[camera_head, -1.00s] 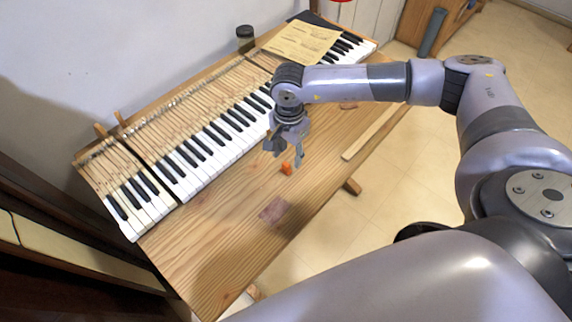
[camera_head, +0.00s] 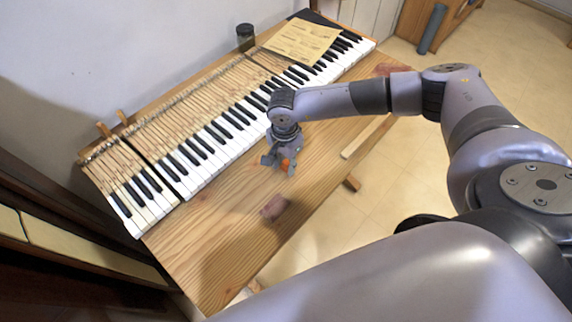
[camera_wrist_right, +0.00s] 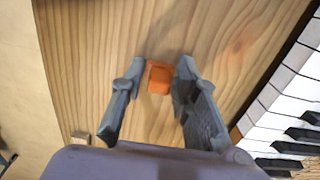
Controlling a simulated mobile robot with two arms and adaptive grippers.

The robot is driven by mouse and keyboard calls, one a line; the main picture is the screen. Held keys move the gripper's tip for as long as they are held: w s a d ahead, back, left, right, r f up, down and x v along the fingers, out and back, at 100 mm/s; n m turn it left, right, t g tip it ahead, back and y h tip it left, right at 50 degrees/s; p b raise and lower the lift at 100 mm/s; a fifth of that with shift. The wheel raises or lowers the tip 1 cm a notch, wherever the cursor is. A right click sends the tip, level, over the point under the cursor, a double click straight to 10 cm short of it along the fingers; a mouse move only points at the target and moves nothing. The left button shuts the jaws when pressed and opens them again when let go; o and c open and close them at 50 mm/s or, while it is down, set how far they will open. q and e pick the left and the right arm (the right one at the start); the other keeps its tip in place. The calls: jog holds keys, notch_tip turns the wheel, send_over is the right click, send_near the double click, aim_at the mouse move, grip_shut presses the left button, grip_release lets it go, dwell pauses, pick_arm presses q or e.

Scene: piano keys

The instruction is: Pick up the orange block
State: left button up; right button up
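The orange block (camera_head: 285,164) is on the wooden table (camera_head: 215,240), partly hidden by my right gripper (camera_head: 279,166) in the head view. In the right wrist view the orange block (camera_wrist_right: 160,78) lies between the fingertips of my right gripper (camera_wrist_right: 158,82). The fingers are open around it, with a thin strip of wood visible at the block's left and right sides. The gripper points down at the table. My left gripper is not in view.
A long piano keyboard (camera_head: 215,140) lies along the wall side of the table, close to the right gripper. A paper sheet (camera_head: 302,42) and a dark jar (camera_head: 245,37) are at the back. A wooden strip (camera_head: 365,137) lies right of the gripper.

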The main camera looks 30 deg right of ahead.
grip_shut()
jog(key=shift+r, duration=0.1)
